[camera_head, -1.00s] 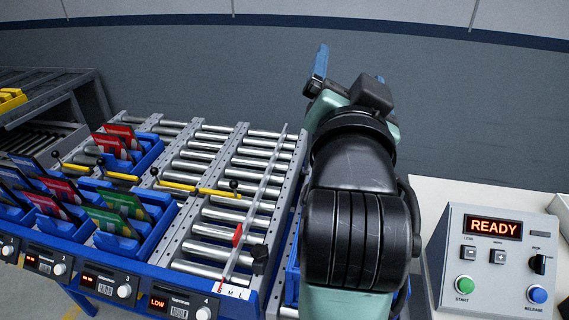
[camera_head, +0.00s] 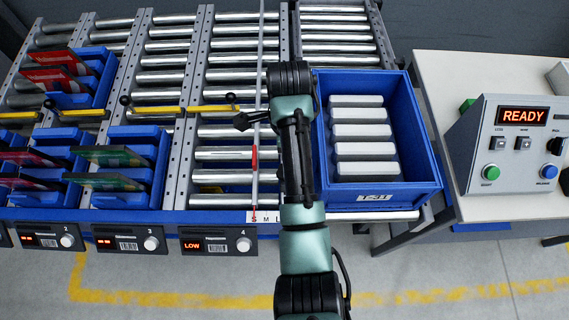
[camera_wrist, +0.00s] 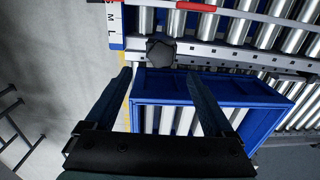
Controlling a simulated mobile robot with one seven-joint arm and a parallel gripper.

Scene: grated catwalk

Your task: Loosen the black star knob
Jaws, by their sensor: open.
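The black star knob (camera_wrist: 160,52) shows in the wrist view, upper middle, at the side of a metal rail close to the S-M-L label (camera_wrist: 116,26). My gripper (camera_wrist: 160,76) is open, its two dark fingers spread wide with nothing between them. The knob appears just beyond the fingertips, about centred between them, with no visible contact.
A blue crate (camera_head: 428,170) holding several pale boxes stands right of my arm; its rim lies below the fingers in the wrist view. A control box reading READY (camera_head: 522,145) is on a table at right. Blue trays and yellow bars (camera_head: 184,110) lie left.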

